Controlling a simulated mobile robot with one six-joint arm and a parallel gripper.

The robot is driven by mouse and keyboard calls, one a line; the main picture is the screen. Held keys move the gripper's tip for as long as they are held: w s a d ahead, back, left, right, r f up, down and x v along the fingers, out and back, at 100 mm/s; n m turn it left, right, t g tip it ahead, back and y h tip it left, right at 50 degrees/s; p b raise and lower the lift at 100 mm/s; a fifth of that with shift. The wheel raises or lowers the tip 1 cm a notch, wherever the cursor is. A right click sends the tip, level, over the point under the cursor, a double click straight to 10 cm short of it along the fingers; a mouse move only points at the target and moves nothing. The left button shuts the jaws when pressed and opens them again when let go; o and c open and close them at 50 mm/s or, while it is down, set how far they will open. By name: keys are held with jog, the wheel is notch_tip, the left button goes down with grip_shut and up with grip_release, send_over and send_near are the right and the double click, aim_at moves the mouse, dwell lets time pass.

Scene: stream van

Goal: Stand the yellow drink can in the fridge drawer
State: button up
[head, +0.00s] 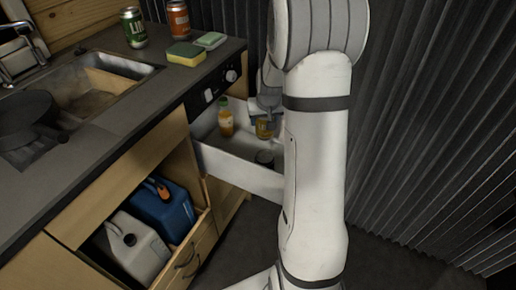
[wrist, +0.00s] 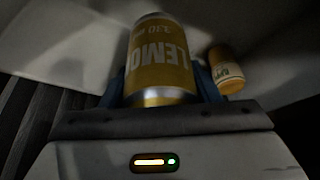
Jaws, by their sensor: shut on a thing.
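The yellow drink can (wrist: 160,60), with LEMON lettering upside down in the wrist view, is between the blue fingers of my gripper (wrist: 163,86). My gripper is shut on it. In the head view the can (head: 264,129) shows small beneath my gripper (head: 265,117), inside the outline of the open white fridge drawer (head: 238,171). It looks roughly upright there. My arm hides the right part of the drawer. I cannot tell whether the can's base touches the drawer floor.
An orange bottle (head: 226,118) stands in the drawer, left of the can. A green can (head: 133,28), an orange-red can (head: 178,18) and a sponge (head: 186,54) are on the counter (head: 120,115).

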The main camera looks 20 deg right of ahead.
aim_at(265, 136)
notch_tip(265, 136, down, 8)
jog(key=shift+d+r+b, duration=0.15)
jog(key=shift+r+b, duration=0.1)
jog(key=shift+b, duration=0.5)
jog(key=shift+f, duration=0.15)
jog(key=o, duration=1.2)
